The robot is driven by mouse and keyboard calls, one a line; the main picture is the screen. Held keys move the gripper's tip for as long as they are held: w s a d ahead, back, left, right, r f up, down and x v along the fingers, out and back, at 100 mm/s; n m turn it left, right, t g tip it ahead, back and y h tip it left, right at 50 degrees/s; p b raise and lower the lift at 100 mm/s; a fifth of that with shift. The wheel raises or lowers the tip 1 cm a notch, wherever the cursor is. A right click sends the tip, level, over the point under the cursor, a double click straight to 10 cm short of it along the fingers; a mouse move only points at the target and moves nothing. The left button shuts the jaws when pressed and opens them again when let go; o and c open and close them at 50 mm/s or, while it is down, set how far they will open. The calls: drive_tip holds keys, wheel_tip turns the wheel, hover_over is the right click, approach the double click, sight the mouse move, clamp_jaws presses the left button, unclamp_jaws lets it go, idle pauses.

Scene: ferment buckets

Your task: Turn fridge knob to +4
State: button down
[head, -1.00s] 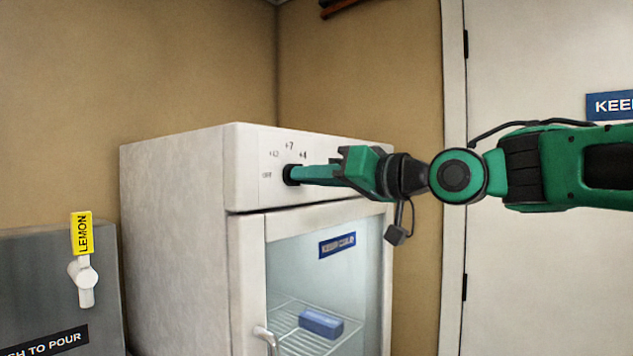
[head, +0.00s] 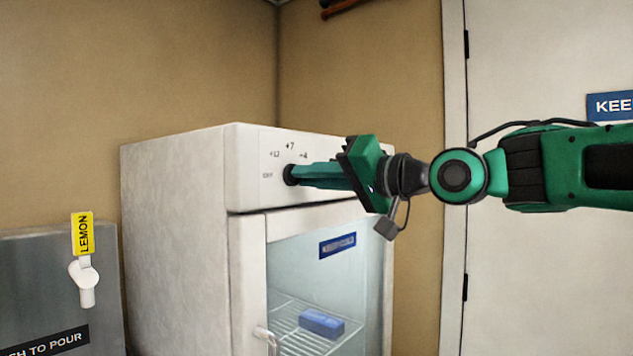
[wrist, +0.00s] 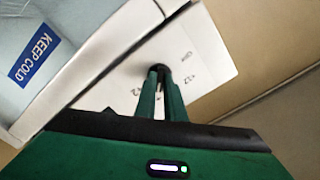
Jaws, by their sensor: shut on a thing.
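The white fridge (head: 175,230) stands in the middle of the head view, with its dial marks on the upper front panel (head: 255,185). The marks read OFF at the left, then +12, +7 and +4 clockwise. The black knob (head: 290,174) sits among them. My gripper (head: 298,174) reaches in from the right and is shut on the knob. In the wrist view both green fingers (wrist: 161,82) meet at the dark knob (wrist: 161,70). The fingers hide most of the knob, and I cannot tell where it points.
The glass fridge door (head: 310,260) is shut, with a handle (head: 266,338) and a blue box (head: 322,323) on a rack inside. A grey dispenser (head: 50,285) with a white LEMON tap stands at left. A white door (head: 535,260) is at right.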

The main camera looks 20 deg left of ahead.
drive_tip(key=shift+r, duration=0.15)
drive_tip(key=c, duration=1.8)
unclamp_jaws()
drive_tip(key=shift+c, duration=0.2)
drive_tip(key=v, duration=1)
drive_tip(key=shift+d, duration=0.35)
